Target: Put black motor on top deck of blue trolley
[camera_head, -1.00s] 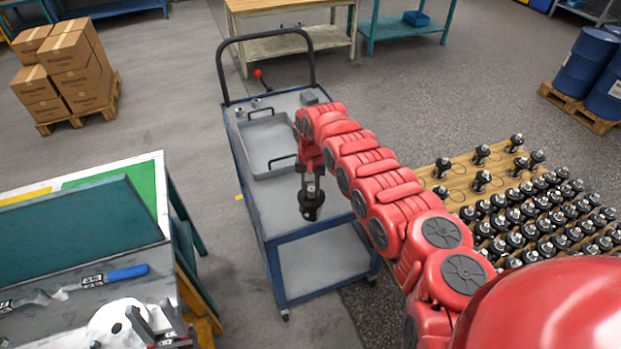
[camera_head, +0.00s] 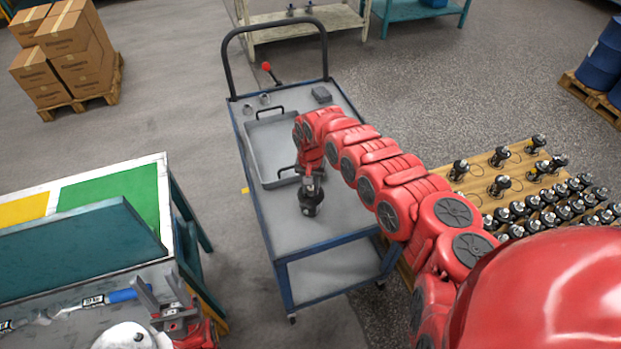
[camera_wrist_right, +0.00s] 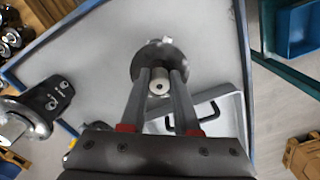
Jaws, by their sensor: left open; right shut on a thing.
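The black motor (camera_head: 310,201) is upright over the near part of the grey top deck (camera_head: 347,214) of the blue trolley. My right gripper (camera_head: 312,172) is shut on the motor's upper end. In the right wrist view its two fingers (camera_wrist_right: 159,84) hold the motor's pale shaft, with the dark round body (camera_wrist_right: 148,58) beyond. I cannot tell whether the motor's base touches the deck. My left gripper (camera_head: 162,292) is open and empty above the workbench at lower left.
A grey tray (camera_head: 270,150) with black handles lies on the deck behind the motor. A small grey block (camera_head: 322,95) is near the deck's far right corner. More motors (camera_head: 500,186) stand on a wooden pallet at right. The deck's near end has free room.

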